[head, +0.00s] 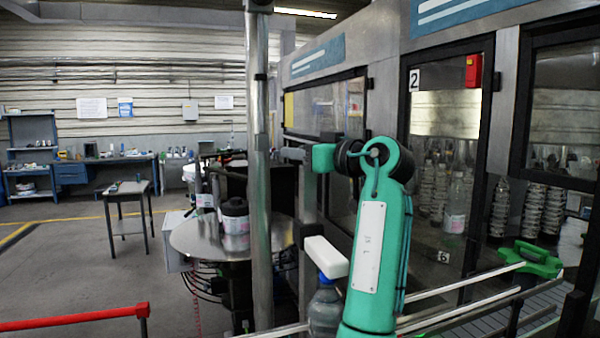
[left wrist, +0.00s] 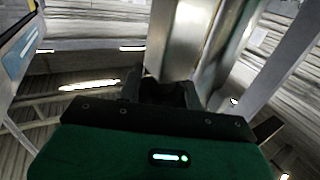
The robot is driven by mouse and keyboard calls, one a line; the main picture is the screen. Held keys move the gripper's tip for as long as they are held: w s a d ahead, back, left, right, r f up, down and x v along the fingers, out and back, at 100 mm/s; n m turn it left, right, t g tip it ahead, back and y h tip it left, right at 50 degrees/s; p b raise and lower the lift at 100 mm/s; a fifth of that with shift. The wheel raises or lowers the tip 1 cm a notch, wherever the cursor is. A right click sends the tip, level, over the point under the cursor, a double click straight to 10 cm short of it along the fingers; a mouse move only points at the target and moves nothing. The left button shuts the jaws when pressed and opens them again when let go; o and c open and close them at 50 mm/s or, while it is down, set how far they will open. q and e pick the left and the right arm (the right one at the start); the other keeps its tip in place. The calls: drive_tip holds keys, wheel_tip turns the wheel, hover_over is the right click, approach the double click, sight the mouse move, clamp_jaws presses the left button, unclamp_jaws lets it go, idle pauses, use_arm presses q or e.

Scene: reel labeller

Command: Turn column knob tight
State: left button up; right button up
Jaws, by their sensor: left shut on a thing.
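The steel column (head: 258,190) stands upright in the middle of the head view. My left gripper (head: 288,154), on the green arm, reaches to the right side of this column at about mid-height. It is shut on the column knob, which the jaws and wrist mostly hide. In the left wrist view, my left gripper (left wrist: 165,92) shows dark against the metal column (left wrist: 184,40). The knob cannot be told apart from the dark jaws there, nor can its tightness be seen. My right gripper is not in view.
A round steel turntable (head: 190,240) with a dark-topped reel (head: 235,222) stands left of the column. Glass machine doors (head: 440,150) close off the right. A blue-capped bottle (head: 324,308) and conveyor rails (head: 450,312) are low in front. Open floor lies at left.

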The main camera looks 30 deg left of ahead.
use_arm(q)
drive_tip(key=m+t+b, duration=0.1)
drive_tip(key=t, duration=0.1)
drive_tip(key=m+t+h, duration=0.1)
drive_tip(key=m+t, duration=0.1)
drive_tip(key=shift+w+d+h+b, duration=0.15)
drive_tip(key=shift+h+b, duration=0.15)
drive_tip(key=shift+b, duration=0.1)
drive_tip(key=m+t+h, duration=0.1)
drive_tip(key=t, duration=0.1)
drive_tip(key=m+t+h, duration=0.1)
drive_tip(key=shift+w+d+m+t+h+b, duration=0.1)
drive_tip(key=shift+w+m+t+h+b, duration=0.1)
drive_tip(key=shift+m+t+h+b, duration=0.15)
drive_tip(key=m+t+h, duration=0.4)
drive_tip(key=h, duration=0.1)
drive_tip(key=shift+w+d+r, duration=0.15)
drive_tip(key=shift+w+d, duration=0.05)
drive_tip(key=m+h, duration=0.1)
drive_tip(key=m+t+h, duration=0.1)
drive_tip(key=h, duration=0.1)
drive_tip(key=m+h, duration=0.1)
drive_tip(key=h, duration=0.1)
drive_tip(key=shift+w+d+m+t+b, duration=0.1)
drive_tip(key=shift+d+m+t+b, duration=0.2)
drive_tip(key=shift+t+b, duration=0.1)
drive_tip(key=shift+h, duration=0.25)
drive_tip(key=shift+d+m+h, duration=0.1)
drive_tip(key=shift+m+h, duration=0.25)
drive_tip(key=shift+h, duration=0.05)
